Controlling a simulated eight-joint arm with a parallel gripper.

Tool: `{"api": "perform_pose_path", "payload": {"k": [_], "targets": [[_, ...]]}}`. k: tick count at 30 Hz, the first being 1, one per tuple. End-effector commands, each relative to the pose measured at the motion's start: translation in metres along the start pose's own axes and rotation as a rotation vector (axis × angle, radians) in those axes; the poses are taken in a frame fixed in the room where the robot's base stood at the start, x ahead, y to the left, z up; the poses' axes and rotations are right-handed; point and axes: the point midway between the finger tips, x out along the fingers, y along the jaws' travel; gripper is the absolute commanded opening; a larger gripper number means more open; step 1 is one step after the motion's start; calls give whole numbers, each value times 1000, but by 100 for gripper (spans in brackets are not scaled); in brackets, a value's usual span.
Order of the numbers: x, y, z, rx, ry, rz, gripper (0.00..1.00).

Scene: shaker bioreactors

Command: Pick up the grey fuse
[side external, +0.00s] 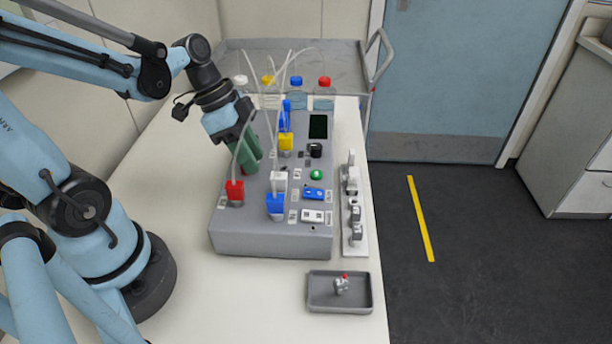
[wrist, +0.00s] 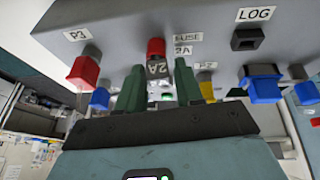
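The grey fuse (wrist: 158,69), marked 2A with a red part behind it, sits in the console face beside a FUSE 2A label in the wrist view. My gripper (wrist: 157,78) has green fingers, one on each side of the fuse, with gaps showing between them and it. I cannot tell how deep the fuse lies between the fingertips. In the side external view my gripper (side external: 246,164) points down over the left part of the console, and the fuse there is hidden. A small grey piece with a red top (side external: 342,285) lies in a grey tray (side external: 313,292).
The grey console (side external: 265,242) bears red (side external: 235,190), blue (side external: 276,203), white (side external: 279,181) and yellow (side external: 286,141) plugs with thin tubes close to my gripper. Capped bottles stand behind it. A white rack (side external: 357,243) stands at its right.

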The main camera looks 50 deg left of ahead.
Motion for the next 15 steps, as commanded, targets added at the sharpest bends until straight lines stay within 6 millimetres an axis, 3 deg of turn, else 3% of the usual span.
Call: {"api": "perform_pose_path", "payload": {"k": [1,6,15], "targets": [[0,0,0,0,0,0,28],[0,0,0,0,0,0,2],[0,0,0,0,0,0,0]]}}
